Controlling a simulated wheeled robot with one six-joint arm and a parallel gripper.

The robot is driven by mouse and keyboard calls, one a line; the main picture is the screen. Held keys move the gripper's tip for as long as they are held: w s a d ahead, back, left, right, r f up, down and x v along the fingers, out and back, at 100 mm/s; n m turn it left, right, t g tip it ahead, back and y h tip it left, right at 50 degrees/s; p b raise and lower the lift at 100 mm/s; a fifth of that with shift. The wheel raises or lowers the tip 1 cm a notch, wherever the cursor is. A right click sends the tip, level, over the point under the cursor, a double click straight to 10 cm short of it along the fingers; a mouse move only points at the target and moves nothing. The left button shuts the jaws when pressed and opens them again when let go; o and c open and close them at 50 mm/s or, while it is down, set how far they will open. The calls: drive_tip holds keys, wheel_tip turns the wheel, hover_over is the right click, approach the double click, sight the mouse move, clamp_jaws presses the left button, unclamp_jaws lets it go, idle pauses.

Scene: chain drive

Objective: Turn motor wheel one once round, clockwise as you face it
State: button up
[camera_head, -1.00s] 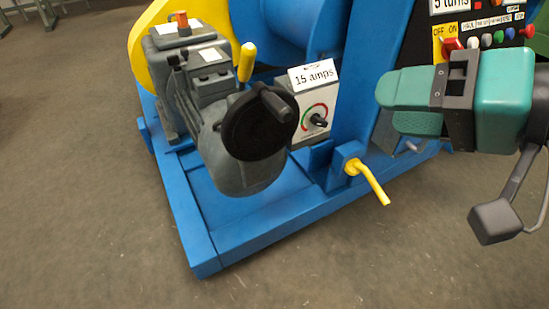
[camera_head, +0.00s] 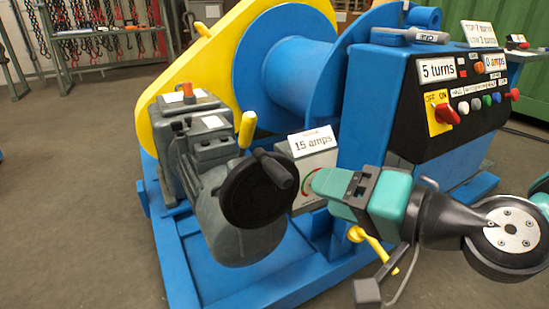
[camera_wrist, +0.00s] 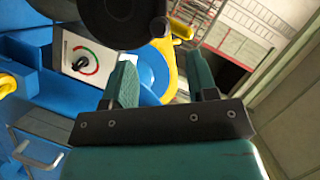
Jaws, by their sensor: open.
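The motor wheel (camera_head: 250,196) is a black disc with a dark crank handle (camera_head: 273,170) near its upper right rim, on the front of the grey motor (camera_head: 210,165). In the wrist view the dark wheel (camera_wrist: 122,22) is cut off by the top edge. My gripper (camera_head: 322,182) is just right of the wheel in the head view, apart from the handle in the picture. In the wrist view my gripper (camera_wrist: 163,75) has its two green fingers spread, with nothing between them.
A yellow lever (camera_head: 246,130) stands behind the wheel. The box labelled 15 amps (camera_head: 315,160) is behind my gripper, and a yellow crank (camera_head: 375,245) is below it. The control panel (camera_head: 465,90) reads 5 turns and 0 amps. Open floor lies left of the blue frame (camera_head: 165,240).

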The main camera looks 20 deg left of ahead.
sight(275, 177)
drive_tip(key=b+x, duration=0.1)
drive_tip(key=x, duration=1)
drive_tip(key=shift+w+a+f, duration=0.1)
clamp_jaws()
